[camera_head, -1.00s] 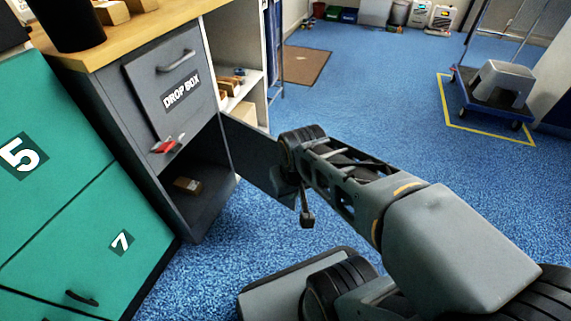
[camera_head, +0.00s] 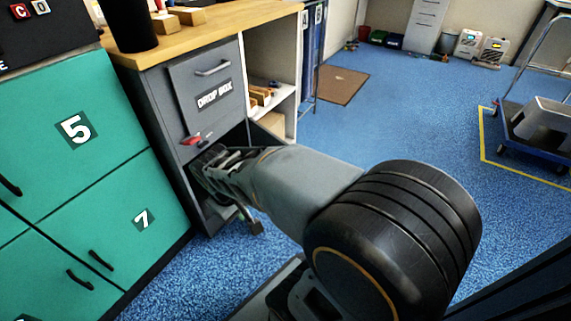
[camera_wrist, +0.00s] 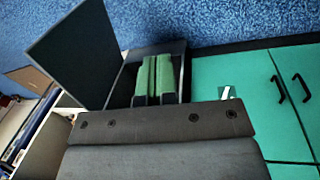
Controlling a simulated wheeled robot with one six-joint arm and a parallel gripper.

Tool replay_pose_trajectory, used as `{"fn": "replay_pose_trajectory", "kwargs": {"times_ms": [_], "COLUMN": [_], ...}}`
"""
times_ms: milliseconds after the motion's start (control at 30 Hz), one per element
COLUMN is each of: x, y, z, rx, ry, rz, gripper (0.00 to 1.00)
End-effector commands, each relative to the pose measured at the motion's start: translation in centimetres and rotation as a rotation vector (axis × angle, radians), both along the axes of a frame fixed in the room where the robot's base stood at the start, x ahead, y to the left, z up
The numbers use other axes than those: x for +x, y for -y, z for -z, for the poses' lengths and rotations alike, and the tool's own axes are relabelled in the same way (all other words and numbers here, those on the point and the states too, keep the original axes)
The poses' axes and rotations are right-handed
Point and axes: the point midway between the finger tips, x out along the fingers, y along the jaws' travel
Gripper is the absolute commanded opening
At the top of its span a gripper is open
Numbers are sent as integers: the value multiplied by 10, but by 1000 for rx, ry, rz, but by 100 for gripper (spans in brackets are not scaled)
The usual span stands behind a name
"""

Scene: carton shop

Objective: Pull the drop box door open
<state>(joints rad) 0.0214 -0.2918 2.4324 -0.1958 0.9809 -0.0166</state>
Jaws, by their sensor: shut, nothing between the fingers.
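The grey drop box (camera_head: 207,92) stands under the wooden counter, with a handled upper panel labelled DROP BOX. A red piece (camera_head: 190,140) sits at that panel's lower edge. Below it the dark compartment is uncovered. Its door (camera_wrist: 75,52) stands swung wide open at the left in the wrist view, and is mostly hidden behind my arm in the head view. My gripper (camera_wrist: 155,62) is shut and empty, its green fingers side by side in front of or within the compartment opening, apart from the door. In the head view my arm hides the fingers.
Green lockers (camera_head: 76,130) stand directly left of the drop box. A shelf unit (camera_head: 271,60) with small cartons is at its right. A blue trolley (camera_head: 530,128) stands at the far right. The blue floor between is mostly clear.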

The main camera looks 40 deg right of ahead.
Motion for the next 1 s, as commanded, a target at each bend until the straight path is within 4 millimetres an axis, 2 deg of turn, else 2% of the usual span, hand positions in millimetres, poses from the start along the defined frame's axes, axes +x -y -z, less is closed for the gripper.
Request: {"fn": "replay_pose_trajectory", "kwargs": {"times_ms": [300, 500, 700, 1000], "x": [29, 57, 79, 92], "y": [97, 142, 164, 173], "z": [20, 44, 76, 108], "rx": [-477, -752, -954, -1097], "ry": [-632, -949, -1138, -1236], "rz": [-316, -565, -780, -951], "gripper": [0, 0, 0, 0]}}
